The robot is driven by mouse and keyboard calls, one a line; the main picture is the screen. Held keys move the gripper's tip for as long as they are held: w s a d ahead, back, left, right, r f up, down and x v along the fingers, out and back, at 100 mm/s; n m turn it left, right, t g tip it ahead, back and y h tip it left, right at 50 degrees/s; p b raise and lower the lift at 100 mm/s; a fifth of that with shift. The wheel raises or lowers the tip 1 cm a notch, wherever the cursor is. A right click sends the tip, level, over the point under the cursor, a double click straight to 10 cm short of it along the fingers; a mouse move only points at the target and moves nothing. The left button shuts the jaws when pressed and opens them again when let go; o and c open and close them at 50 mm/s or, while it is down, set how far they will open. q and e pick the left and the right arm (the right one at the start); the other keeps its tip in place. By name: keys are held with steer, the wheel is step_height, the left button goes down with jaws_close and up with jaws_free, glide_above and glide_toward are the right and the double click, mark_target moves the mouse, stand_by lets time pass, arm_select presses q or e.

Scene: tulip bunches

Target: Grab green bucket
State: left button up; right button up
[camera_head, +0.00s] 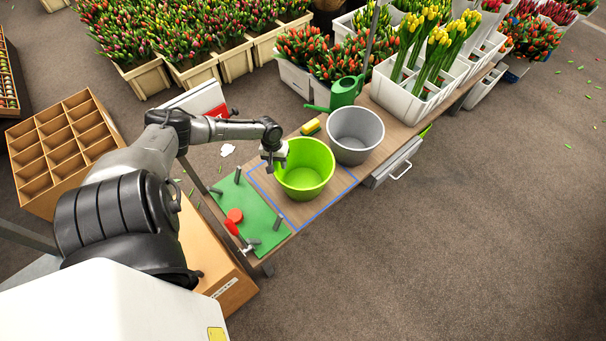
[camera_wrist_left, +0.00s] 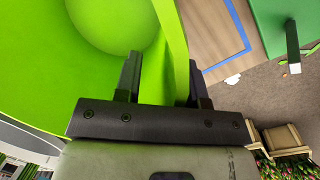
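The green bucket (camera_head: 304,178) stands upright and empty on the table, inside a blue outlined square. My left gripper (camera_head: 275,163) is at the left side of its rim. In the left wrist view, the bucket (camera_wrist_left: 90,80) fills the upper left. There the left gripper (camera_wrist_left: 165,58) is open, with its fingers straddling the bucket wall, one inside and one outside. The outer finger is near or touching the wall, and a gap shows on the inner side. My right gripper is in neither view.
A grey bucket (camera_head: 355,135) stands close behind the green one. A yellow sponge (camera_head: 310,127) and green watering can (camera_head: 346,91) are behind. A green board (camera_head: 236,204) with upright pegs and a red item lies to the left. The floor at right is mostly clear.

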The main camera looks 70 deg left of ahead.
arm_select(q)
jaws_close()
steer(key=shift+r, duration=0.1)
stand_by(0.4)
